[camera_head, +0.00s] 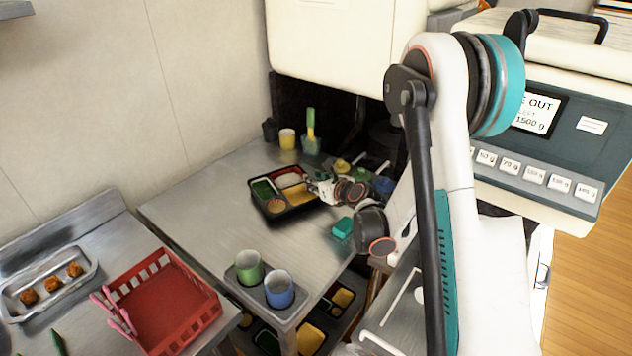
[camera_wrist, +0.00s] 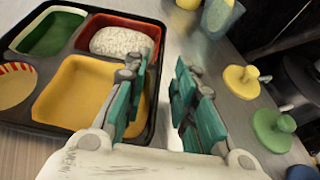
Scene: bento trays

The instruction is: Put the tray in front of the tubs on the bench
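The black tray (camera_head: 262,207) lies flat on the steel bench (camera_head: 205,205). In the wrist view, the tray (camera_wrist: 67,50) shows a green section, a red section with white rice-like food, a yellow section and a striped round one. My gripper (camera_head: 313,185) is at the tray's right side. In the wrist view, my gripper (camera_wrist: 163,82) has its fingers apart, the left one over the yellow section's edge and the right one outside the tray. A yellow tub (camera_head: 287,139) and a bluish tub (camera_head: 311,146) with a green-handled tool stand behind the tray.
Knobbed yellow (camera_wrist: 241,80) and green (camera_wrist: 272,128) pieces lie right of my gripper. Green (camera_head: 248,268) and blue (camera_head: 280,290) cups sit in a holder at the bench's front. Bench left of the tray is clear.

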